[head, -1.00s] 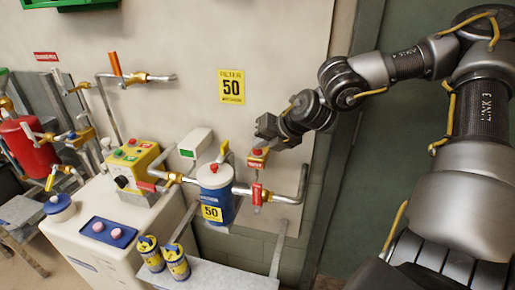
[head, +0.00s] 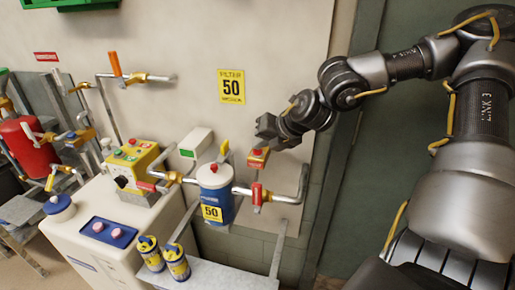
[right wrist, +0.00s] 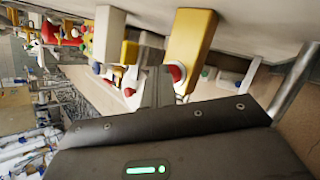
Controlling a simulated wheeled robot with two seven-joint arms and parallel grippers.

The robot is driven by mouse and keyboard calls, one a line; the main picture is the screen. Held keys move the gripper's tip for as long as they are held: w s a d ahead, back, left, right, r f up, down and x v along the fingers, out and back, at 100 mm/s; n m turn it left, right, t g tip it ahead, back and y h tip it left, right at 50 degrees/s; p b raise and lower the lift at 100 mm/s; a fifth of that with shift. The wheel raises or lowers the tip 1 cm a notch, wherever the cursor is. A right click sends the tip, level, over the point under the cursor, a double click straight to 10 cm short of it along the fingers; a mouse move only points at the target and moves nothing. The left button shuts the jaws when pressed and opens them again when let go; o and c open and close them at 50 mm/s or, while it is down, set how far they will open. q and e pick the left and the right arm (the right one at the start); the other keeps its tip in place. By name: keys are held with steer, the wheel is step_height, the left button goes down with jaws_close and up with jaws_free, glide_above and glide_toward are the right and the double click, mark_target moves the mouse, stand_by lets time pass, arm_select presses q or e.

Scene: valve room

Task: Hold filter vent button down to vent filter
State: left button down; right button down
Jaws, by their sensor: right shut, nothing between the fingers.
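A yellow box with a red button (head: 258,151) on top is on the wall beside the pipework, right of the blue filter housing (head: 216,190). In the right wrist view the yellow box (right wrist: 194,45) and its red button (right wrist: 177,73) show close to the fingertips. My right gripper (head: 266,128) is shut and empty, just above and behind the button in the head view. In the right wrist view the fingers (right wrist: 152,72) lie just left of the button; I cannot tell whether they touch it. My left gripper is not in view.
A red-handled valve (head: 257,193) sits on the pipe below the button. A yellow control box (head: 134,160) stands on a white cabinet (head: 75,245). Two blue-and-yellow canisters (head: 177,265) stand on a grey shelf.

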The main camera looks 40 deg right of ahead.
mark_target(261, 152)
steer(key=shift+r, duration=0.1)
steer(key=shift+r+p, duration=0.55)
steer(key=shift+r, duration=0.3)
steer(key=shift+r, duration=0.1)
steer(key=shift+r+p, duration=1.45)
steer(key=shift+r, duration=0.95)
